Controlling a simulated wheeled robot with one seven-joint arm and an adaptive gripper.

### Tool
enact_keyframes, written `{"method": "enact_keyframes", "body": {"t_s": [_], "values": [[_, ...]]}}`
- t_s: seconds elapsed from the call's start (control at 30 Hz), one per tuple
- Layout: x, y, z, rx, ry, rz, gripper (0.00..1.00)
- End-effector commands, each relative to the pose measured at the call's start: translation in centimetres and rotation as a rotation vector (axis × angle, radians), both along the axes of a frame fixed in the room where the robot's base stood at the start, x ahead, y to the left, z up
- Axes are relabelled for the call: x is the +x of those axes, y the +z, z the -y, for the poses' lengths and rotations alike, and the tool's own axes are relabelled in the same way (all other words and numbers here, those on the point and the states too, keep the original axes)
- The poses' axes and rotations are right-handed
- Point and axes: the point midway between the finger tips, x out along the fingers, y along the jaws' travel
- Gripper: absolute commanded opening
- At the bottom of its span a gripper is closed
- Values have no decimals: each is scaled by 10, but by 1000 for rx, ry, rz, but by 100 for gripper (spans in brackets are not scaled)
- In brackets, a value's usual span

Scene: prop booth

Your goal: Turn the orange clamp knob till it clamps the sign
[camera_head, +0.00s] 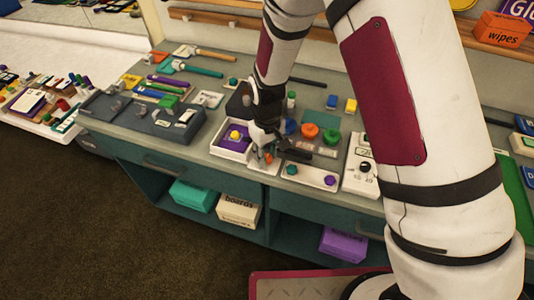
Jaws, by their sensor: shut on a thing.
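The orange clamp knob (268,157) shows as a small patch of orange at my gripper's fingertips, above a small pale base (258,166) near the bench's front edge. My gripper (268,153) points down there and is shut on the knob. The fingers and wrist hide most of the knob and the clamp. I cannot make out the sign or how it sits in the clamp.
A white tray with a purple block (236,136) stands just left, and a white plate with teal and purple knobs (312,176) just right. A dial box (361,168) stands further right. My arm covers the right side.

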Motion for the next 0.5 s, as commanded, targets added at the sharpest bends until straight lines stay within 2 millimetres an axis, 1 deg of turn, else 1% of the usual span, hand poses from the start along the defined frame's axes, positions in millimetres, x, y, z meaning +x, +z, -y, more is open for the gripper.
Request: {"method": "enact_keyframes", "body": {"t_s": [0.5], "values": [[-1,0,-1,-1,-490,-2,0]]}}
